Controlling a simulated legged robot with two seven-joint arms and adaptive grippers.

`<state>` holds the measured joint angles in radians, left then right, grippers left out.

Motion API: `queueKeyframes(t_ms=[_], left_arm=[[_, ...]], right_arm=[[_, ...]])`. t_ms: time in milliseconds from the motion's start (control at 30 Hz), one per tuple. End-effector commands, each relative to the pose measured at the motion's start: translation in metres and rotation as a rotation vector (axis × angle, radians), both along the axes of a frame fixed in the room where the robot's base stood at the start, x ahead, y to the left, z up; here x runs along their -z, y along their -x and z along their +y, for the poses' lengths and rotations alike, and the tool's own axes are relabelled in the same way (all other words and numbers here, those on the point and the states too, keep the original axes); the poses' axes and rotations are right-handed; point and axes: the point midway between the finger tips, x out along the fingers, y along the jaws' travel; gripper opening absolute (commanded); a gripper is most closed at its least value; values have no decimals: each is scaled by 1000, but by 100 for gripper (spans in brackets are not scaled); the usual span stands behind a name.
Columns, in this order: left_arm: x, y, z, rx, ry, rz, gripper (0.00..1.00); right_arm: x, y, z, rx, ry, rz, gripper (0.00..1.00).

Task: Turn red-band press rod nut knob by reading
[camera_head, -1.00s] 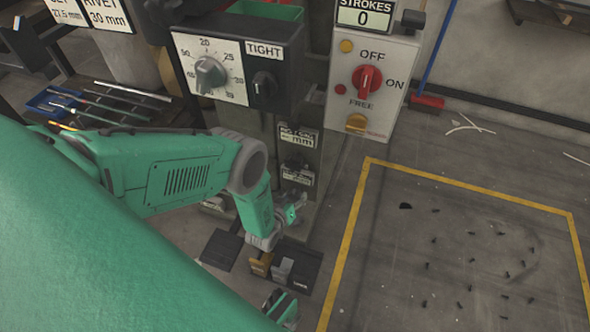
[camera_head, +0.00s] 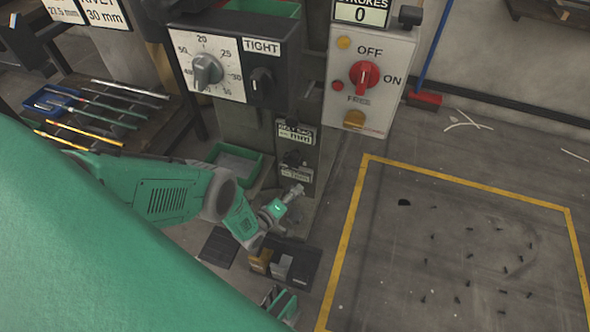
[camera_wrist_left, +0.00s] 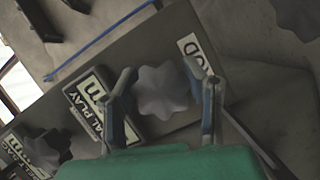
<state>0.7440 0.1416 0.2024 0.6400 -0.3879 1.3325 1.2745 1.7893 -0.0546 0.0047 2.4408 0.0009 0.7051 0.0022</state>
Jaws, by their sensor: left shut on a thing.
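A grey lobed knob (camera_wrist_left: 162,92) sits on the dark panel (camera_wrist_left: 150,50) beside a white label reading "ROD" (camera_wrist_left: 194,55). My left gripper (camera_wrist_left: 164,84) is shut on this knob, one finger on each side of it. In the head view my left gripper (camera_head: 294,192) reaches to the foot of the narrow upright panel (camera_head: 297,145), and the knob is hard to make out there. A readout plate (camera_wrist_left: 91,92) partly reading "PLAY" and "m" lies left of the knob. Its digits are not clear. No red band shows. My right gripper is not in view.
A second lobed knob (camera_wrist_left: 48,148) is at lower left in the wrist view, another (camera_wrist_left: 298,14) at upper right. Above are a dial box (camera_head: 206,69) marked "TIGHT" and a red OFF/ON switch (camera_head: 364,75). A green bin (camera_head: 263,166) stands behind my arm.

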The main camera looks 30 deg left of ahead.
Motion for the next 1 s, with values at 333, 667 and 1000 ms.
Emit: queueKeyframes(t_ms=[333, 667, 1000], left_arm=[[4, 5, 4, -6, 163, -29, 10], [4, 5, 4, -9, 205, -36, 10], [5, 5, 5, -9, 205, -35, 52]], right_arm=[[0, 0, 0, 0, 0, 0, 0], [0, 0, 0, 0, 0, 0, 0], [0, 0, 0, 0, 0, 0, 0]])
